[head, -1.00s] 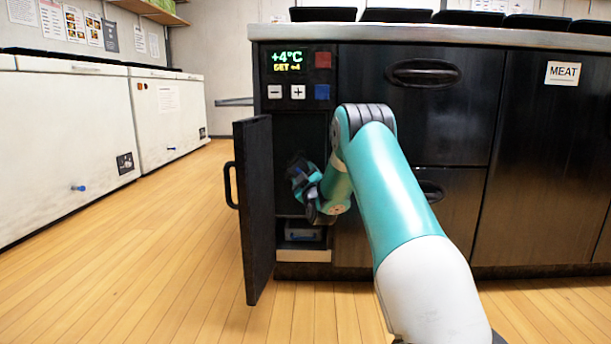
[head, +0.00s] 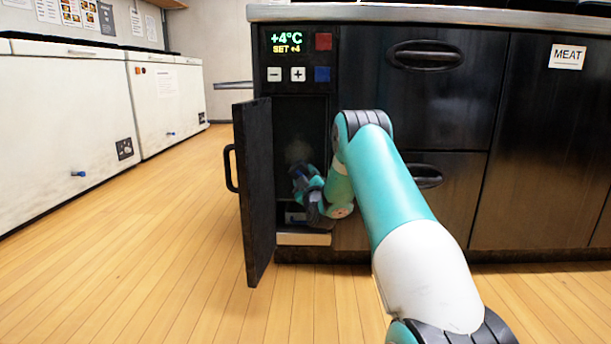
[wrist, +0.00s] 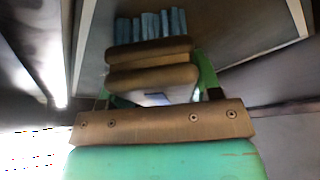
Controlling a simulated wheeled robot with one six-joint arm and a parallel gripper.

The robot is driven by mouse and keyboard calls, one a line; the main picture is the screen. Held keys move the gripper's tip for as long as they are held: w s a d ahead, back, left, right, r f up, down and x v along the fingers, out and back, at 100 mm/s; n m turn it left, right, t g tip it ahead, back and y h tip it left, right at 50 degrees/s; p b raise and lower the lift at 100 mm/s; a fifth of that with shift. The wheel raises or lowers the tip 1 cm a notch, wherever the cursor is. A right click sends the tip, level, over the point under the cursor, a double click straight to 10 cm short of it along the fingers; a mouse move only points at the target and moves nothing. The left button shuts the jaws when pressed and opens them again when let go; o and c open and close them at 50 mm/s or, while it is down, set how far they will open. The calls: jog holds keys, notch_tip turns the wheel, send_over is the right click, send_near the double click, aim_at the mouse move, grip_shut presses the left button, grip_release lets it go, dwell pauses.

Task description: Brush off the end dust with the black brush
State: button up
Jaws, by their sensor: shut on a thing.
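My gripper (head: 308,187) is at the open narrow compartment (head: 290,122) of the dark counter, its tip reaching into the opening. In the wrist view my gripper (wrist: 152,64) is shut on the brush, whose blue-grey bristles (wrist: 150,25) stick out beyond the fingers. The brush handle is mostly hidden by the fingers. A faint greyish dust patch (head: 298,150) shows on the compartment's back surface, just above my gripper. I cannot tell whether the bristles touch any surface.
The compartment's black door (head: 255,190) stands open at left, close to my gripper. A pale ledge (head: 303,239) lies at the bottom of the compartment. A control panel (head: 298,55) is above. Drawers (head: 425,95) are to the right. The wooden floor at left is clear.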

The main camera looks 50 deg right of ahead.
aim_at(292, 174)
jog(key=shift+w+d+r+p, duration=0.1)
jog(key=shift+r+p, duration=1)
jog(key=shift+r, duration=0.7)
jog(key=shift+c, duration=0.3)
jog(key=shift+r+p, duration=2.35)
jog(key=shift+r, duration=2.4)
jog(key=p, duration=0.2)
jog(key=w+a+p, duration=0.1)
jog(key=p, duration=0.1)
jog(key=shift+w+a+r, duration=0.15)
jog(key=shift+w+a, duration=0.05)
jog(key=shift+w, duration=0.1)
jog(key=shift+w+a+f+p, duration=0.2)
jog(key=shift+w+a+p, duration=0.5)
jog(key=shift+w+p, duration=0.15)
jog(key=shift+c, duration=0.4)
jog(key=shift+f+b, duration=5.05)
jog(key=shift+f, duration=1.45)
jog(key=shift+r+p, duration=0.15)
jog(key=shift+p, duration=0.25)
jog(key=shift+w+r, duration=0.1)
